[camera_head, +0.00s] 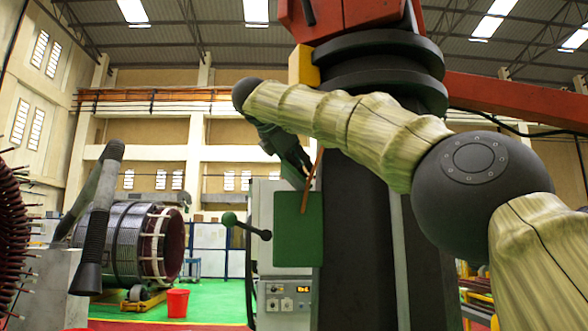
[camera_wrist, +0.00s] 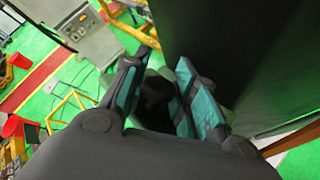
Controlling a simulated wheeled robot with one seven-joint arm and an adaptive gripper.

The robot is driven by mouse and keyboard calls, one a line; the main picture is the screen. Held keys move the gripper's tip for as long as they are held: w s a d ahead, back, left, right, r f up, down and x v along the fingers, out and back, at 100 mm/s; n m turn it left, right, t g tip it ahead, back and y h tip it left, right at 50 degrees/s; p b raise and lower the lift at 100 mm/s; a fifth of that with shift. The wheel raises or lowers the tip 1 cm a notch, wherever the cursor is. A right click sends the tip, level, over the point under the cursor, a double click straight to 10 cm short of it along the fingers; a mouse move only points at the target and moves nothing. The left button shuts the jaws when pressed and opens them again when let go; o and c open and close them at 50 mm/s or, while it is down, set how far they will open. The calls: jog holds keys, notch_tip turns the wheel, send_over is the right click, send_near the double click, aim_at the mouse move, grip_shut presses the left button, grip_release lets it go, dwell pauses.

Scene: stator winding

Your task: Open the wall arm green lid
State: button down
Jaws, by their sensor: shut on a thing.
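The green square panel (camera_head: 298,232) of the wall arm box is on the front of the dark column, above a grey control box. A thin brown edge stands above its top right; I cannot tell whether this is the lid seen edge-on. My gripper (camera_head: 304,172) is just above the panel, pointing down and right. In the wrist view my gripper (camera_wrist: 158,92) has its teal-padded fingers on either side of a dark knob (camera_wrist: 156,90) and is shut on it. What the knob is fixed to is partly hidden. A large dark surface (camera_wrist: 240,50) fills the right of that view.
A lever with a green ball end (camera_head: 230,219) and a black end sticks out left of the panel. The control box (camera_head: 286,303) with a lit display is below. A red bucket (camera_head: 178,303) and a large stator (camera_head: 125,243) stand further left on green floor.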

jog(key=shift+d+r, duration=0.1)
dwell(0.4)
jog(key=c, duration=1.1)
grip_release()
jog(key=shift+c, duration=0.2)
